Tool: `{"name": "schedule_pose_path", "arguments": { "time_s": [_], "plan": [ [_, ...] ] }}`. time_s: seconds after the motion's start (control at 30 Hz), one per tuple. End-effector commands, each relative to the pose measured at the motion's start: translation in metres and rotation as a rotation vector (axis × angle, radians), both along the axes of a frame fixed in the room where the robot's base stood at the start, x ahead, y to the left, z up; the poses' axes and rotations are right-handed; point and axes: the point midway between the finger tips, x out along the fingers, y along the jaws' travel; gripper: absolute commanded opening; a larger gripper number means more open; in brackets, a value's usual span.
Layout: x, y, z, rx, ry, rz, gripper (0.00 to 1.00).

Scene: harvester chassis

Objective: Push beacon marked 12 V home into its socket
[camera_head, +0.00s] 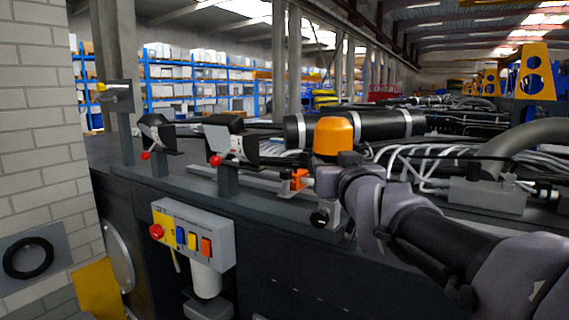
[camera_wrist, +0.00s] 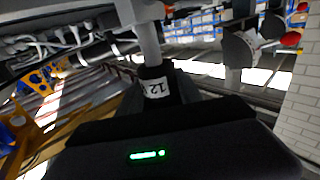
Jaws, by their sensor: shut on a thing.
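An orange dome (camera_head: 333,136), which looks like the beacon's top, stands above the dark machine deck in the head view. My gripper (camera_head: 347,165) is at its lower right, against the dark part under the dome. In the wrist view a black body with a white label reading "12" (camera_wrist: 155,88) is upside down in the picture, between my gripper (camera_wrist: 150,108) and a grey post (camera_wrist: 150,42). My gripper is shut on this beacon. The orange dome does not show in the wrist view. The socket and how far the beacon sits in it are hidden.
Two black lamp-like units (camera_head: 155,133) (camera_head: 228,140) with red knobs stand on posts to the left. An orange clip (camera_head: 298,180) and a bracket with a black knob (camera_head: 319,218) are close by. Pale hoses (camera_head: 415,160) crowd the right. A switch box (camera_head: 195,235) hangs on the front face.

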Motion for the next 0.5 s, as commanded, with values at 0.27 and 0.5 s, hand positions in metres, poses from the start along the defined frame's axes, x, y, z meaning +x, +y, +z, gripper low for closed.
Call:
{"name": "schedule_pose_path", "arguments": {
  "time_s": [0.27, 0.5],
  "plan": [
    [0.0, 0.0, -0.006, -0.001, -0.003, 0.0, 0.0],
    [0.0, 0.0, -0.011, -0.001, -0.003, 0.0, 0.0]
  ]
}}
